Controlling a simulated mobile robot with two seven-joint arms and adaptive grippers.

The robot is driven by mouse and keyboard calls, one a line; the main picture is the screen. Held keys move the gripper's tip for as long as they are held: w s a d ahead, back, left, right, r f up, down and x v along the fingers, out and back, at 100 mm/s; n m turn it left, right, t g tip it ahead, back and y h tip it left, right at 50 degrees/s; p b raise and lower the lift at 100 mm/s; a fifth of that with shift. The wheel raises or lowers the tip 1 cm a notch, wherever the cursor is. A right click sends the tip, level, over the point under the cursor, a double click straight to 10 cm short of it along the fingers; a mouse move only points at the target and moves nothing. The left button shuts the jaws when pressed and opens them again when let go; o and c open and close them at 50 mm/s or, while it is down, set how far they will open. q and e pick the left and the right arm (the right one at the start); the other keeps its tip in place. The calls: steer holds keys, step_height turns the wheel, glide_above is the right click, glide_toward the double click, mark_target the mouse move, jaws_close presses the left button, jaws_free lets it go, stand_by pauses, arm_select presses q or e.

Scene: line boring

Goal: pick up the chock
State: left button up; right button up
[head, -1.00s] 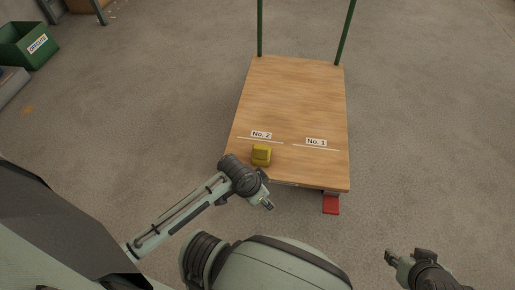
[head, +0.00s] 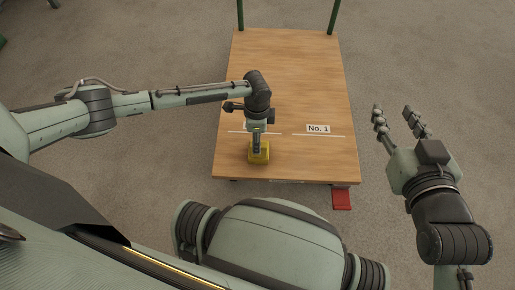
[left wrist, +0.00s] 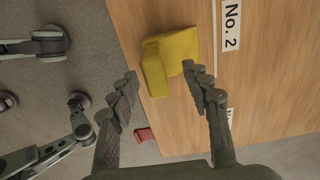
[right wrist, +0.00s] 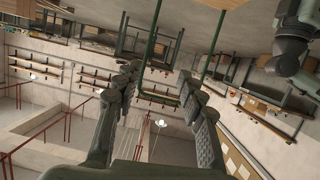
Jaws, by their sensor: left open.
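The yellow chock (head: 259,154) sits on the wooden top of the cart (head: 300,80), near its front edge on the No. 2 side. In the left wrist view the chock (left wrist: 168,60) lies beyond the fingertips, with its lower right part close to one finger. My left gripper (head: 257,138) points down over the chock and hides part of it. In the left wrist view the left gripper (left wrist: 160,82) is open, its fingers apart. I cannot tell whether a finger touches the chock. My right gripper (head: 397,112) is open and empty, right of the cart; its fingers also show in the right wrist view (right wrist: 158,85).
The No. 1 label (head: 318,128) is on the bare right part of the cart top. A red pedal-like part (head: 341,198) sticks out at the front right corner. Green posts (head: 332,15) rise at the far end.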

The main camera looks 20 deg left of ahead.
mark_target(262, 159)
arm_select(q)
steer(key=f, duration=0.2)
steer(key=f+b, duration=0.1)
steer(key=f, duration=0.3)
steer(key=shift+s+d+b, duration=0.25)
steer(key=shift+d+b, duration=0.05)
steer(key=shift+d, duration=0.05)
steer(key=shift+f, duration=0.15)
arm_select(e)
steer(key=a+r+t+y, duration=0.3)
steer(key=a+r+t, duration=0.1)
steer(key=r, duration=0.4)
steer(key=shift+a+r, duration=0.15)
steer(key=shift+r, duration=0.2)
arm_select(q)
steer(key=shift+c, duration=0.3)
jaws_close()
